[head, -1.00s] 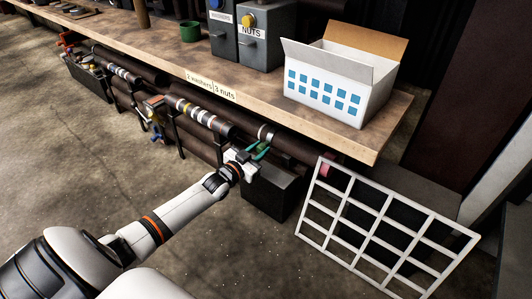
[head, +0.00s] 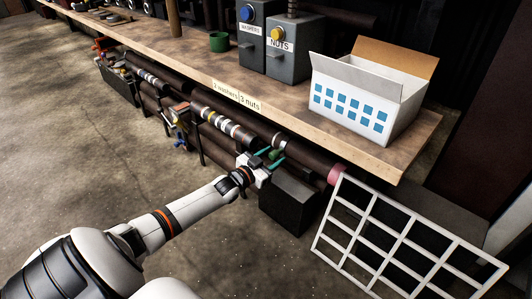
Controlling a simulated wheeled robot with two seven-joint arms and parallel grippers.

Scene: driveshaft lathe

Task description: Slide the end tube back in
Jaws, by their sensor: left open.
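A dark tube line runs along the front of the bench, below its edge. Its middle part (head: 222,124) carries several white, yellow and silver rings. The end tube (head: 308,158) lies to the right of a silver ring (head: 279,141) and runs toward a pink band (head: 335,175). My left gripper (head: 271,158), with green fingers, is open just below and beside the silver ring, at the near side of the line. I cannot tell whether its fingers touch or straddle the tube. My right gripper is not in view.
A black box (head: 289,205) stands just below my left gripper. A white grid rack (head: 400,240) leans at the right. On the bench (head: 300,122) are an open white carton (head: 365,105), grey washers and nuts dispensers (head: 289,62) and a green cup (head: 219,42). The floor at left is clear.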

